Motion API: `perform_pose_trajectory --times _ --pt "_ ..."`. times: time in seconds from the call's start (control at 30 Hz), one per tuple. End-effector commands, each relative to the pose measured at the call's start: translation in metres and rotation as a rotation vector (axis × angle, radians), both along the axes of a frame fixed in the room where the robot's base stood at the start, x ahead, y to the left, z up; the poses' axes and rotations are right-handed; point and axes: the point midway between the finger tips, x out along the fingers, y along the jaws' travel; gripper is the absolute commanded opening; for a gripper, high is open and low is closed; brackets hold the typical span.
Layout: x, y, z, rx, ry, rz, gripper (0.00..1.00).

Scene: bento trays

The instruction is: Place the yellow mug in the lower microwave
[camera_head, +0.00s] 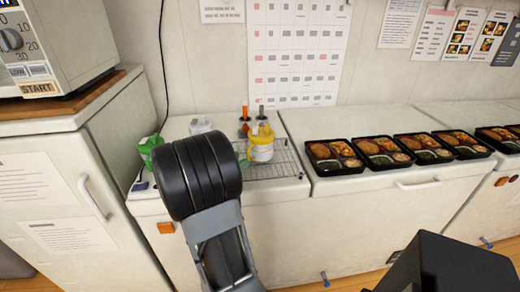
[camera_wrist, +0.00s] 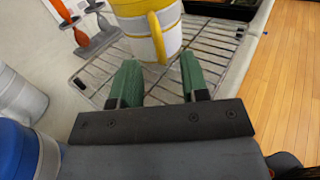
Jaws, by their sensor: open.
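The yellow and white mug (camera_head: 261,143) stands on a wire rack on the white counter, just beyond my arm in the head view. In the wrist view the mug (camera_wrist: 150,27) is at the top, its yellow handle facing my gripper (camera_wrist: 158,75). The two green fingers are apart and empty, a little short of the mug, with the rack below them. A microwave (camera_head: 58,45) with a dial and a START label stands at upper left, partly cut off. I cannot tell whether it is the lower one.
The wire rack (camera_head: 284,160) lies under the mug. Orange and grey utensils (camera_wrist: 92,38) stand beside it. A green container (camera_head: 150,150) is left of my arm. Several filled bento trays (camera_head: 365,172) line the counter to the right. A blue-topped white container (camera_wrist: 38,155) sits at lower left.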

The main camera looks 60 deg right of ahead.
Motion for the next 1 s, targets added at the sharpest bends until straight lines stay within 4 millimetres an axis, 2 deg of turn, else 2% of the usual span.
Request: perform_pose_trajectory --times 0.1,0.3,0.63,1.0 --pt "-0.007 -0.017 0.0 0.0 0.0 -0.005 0.41" --pt "-0.013 -0.038 0.0 0.001 0.0 -0.002 0.41" --pt "-0.014 -0.042 0.0 0.0 -0.001 0.0 0.41" --pt "-0.014 -0.042 0.0 0.0 -0.001 0.0 0.07"
